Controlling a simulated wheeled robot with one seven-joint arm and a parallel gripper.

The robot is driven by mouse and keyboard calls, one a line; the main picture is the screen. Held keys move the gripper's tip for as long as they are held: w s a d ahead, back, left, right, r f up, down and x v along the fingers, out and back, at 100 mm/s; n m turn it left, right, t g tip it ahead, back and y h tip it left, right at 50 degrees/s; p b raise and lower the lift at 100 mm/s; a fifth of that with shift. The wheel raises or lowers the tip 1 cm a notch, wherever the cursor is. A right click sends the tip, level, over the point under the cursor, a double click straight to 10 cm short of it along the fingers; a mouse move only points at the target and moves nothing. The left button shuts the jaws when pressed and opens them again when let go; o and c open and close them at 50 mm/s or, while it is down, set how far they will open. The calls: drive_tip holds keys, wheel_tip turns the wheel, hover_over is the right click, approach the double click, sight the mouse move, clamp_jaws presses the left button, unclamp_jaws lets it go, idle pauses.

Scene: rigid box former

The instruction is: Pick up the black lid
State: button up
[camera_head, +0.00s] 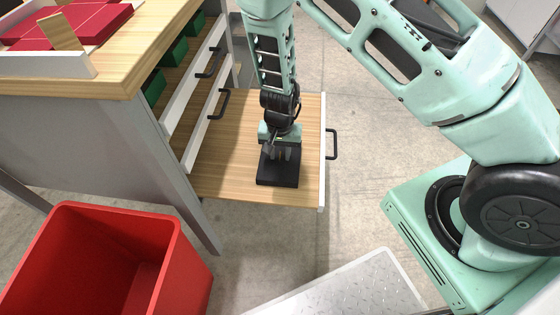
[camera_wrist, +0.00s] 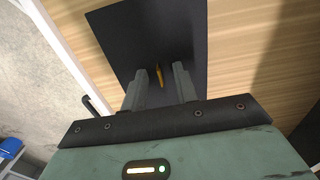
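The black lid (camera_head: 278,179) lies flat on the wooden surface of a pulled-out drawer (camera_head: 235,177). In the wrist view the lid (camera_wrist: 125,32) is a dark square panel on light wood. A narrow yellow-orange piece (camera_wrist: 160,74) shows over the lid, between my fingers; it looks like a handle, though its base is hard to make out. My gripper (camera_head: 280,156) points down, right over the lid. In the wrist view the fingers of my gripper (camera_wrist: 161,72) are apart, with gaps on both sides of the yellow piece.
The drawer has a white front edge and a black handle (camera_head: 332,144). A red bin (camera_head: 150,225) and a metal plate (camera_head: 350,290) are nearer me.

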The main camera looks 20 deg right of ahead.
drive_tip(key=shift+c, duration=0.3)
clamp_jaws()
